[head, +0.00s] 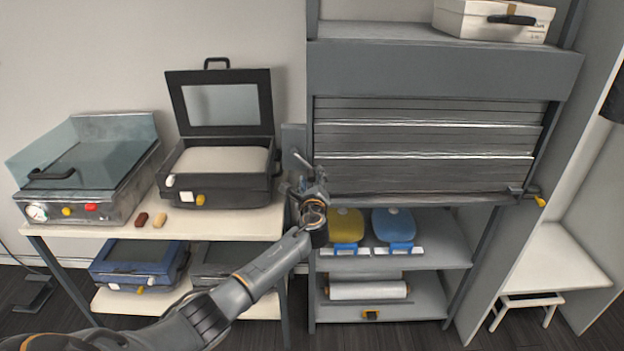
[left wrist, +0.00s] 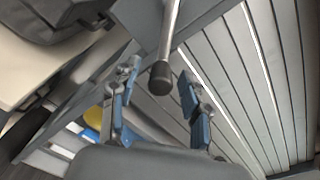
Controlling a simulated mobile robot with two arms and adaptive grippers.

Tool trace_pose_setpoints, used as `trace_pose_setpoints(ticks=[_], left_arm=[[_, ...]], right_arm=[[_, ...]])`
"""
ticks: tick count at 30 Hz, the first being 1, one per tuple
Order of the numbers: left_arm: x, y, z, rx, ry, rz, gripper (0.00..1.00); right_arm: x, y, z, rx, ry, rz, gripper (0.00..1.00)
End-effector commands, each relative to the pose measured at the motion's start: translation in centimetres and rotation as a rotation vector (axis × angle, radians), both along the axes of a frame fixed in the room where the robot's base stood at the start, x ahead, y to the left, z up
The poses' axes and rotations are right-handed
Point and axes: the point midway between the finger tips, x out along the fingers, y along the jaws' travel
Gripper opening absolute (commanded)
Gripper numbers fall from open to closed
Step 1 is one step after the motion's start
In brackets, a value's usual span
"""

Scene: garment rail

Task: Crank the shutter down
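The grey slatted shutter (head: 420,150) hangs partly lowered in the rack, its bottom edge above the shelf with the coloured cases. It also fills the right of the left wrist view (left wrist: 230,60). The crank handle (head: 302,160) is at the shutter's left side, by a grey side plate. In the left wrist view it is a metal rod with a dark knob (left wrist: 160,78). My left gripper (head: 312,185) is at the crank. Its blue-padded fingers (left wrist: 159,90) are apart, with the knob between or just beyond their tips; contact cannot be told. My right gripper is not in view.
A table (head: 200,222) on the left holds a glass-lidded machine (head: 90,170) and an open black case (head: 218,170). A yellow case (head: 345,226) and a blue case (head: 393,226) stand below the shutter. A yellow-handled latch (head: 540,201) is at the shutter's lower right.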

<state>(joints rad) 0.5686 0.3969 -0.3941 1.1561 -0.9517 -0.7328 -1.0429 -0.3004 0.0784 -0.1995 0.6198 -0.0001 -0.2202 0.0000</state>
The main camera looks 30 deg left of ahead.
Motion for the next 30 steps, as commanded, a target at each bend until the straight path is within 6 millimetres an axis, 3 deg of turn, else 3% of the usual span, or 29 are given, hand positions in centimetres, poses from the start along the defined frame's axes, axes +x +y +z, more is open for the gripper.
trace_pose_setpoints(ticks=[8, 24, 30], left_arm=[[-0.7, -0.5, 0.0, 0.0, -0.002, -0.002, 0.46], [-8.5, -5.4, 0.3, -0.001, 0.0, -0.003, 0.46], [-10.0, -6.3, 0.4, 0.0, 0.001, -0.001, 0.46]], right_arm=[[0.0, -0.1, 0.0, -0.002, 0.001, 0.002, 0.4], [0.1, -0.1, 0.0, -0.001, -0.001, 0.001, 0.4], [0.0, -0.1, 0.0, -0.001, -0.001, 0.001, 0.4]])
